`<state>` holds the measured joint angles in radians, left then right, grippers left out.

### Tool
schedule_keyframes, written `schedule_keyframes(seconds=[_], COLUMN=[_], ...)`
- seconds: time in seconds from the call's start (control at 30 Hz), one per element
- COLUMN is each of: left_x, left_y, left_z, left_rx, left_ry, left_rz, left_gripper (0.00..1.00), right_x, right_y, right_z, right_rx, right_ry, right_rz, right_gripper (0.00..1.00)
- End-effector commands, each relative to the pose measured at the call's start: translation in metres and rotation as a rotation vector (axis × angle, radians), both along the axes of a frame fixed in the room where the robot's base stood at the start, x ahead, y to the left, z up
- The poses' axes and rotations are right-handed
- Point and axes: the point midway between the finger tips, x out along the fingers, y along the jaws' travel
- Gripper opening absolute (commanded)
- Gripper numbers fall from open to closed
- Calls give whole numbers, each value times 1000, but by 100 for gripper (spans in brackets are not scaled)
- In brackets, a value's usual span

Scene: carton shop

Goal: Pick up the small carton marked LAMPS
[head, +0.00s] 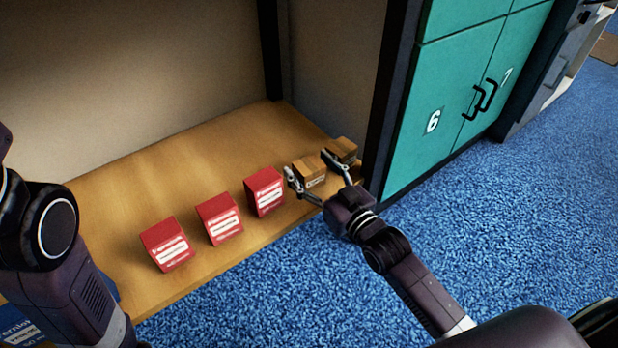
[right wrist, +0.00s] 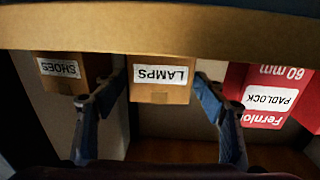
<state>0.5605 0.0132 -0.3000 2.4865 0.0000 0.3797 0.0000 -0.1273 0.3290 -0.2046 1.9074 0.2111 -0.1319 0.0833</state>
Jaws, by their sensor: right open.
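The small brown carton marked LAMPS (head: 311,174) stands on the wooden shelf. Its white label reads LAMPS, upside down, in the right wrist view (right wrist: 160,75). My right gripper (head: 307,163) is open, with one finger on each side of this carton. In the right wrist view its fingers (right wrist: 160,82) stand left and right of the carton, and a gap shows on the right side; contact on the left cannot be told. My left arm shows at the left of the head view, but its gripper is out of sight.
On the other side is a red PADLOCK box (right wrist: 272,98), with further red boxes (head: 219,219) along the shelf (head: 120,185). Teal lockers (head: 455,85) stand at right; blue carpet lies in front.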

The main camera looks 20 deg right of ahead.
Motion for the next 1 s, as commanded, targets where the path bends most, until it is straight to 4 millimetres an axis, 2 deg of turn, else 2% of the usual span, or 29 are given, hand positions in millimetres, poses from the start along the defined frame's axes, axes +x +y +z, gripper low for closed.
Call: schedule_keyframes(seconds=[0.3,0.7,1.0], left_x=[-2,-2,-2], left_y=[0,0,0], left_z=[1,1,2], left_rx=[0,1,1], left_ry=[-6,-7,-8], left_rz=[0,0,0], left_gripper=[25,25,25], right_x=[3,3,3], right_y=[1,1,1], right_z=[0,0,2], right_rx=[0,-1,-1], right_ry=[0,1,0], right_rz=[0,0,0], right_gripper=[64,20,20])
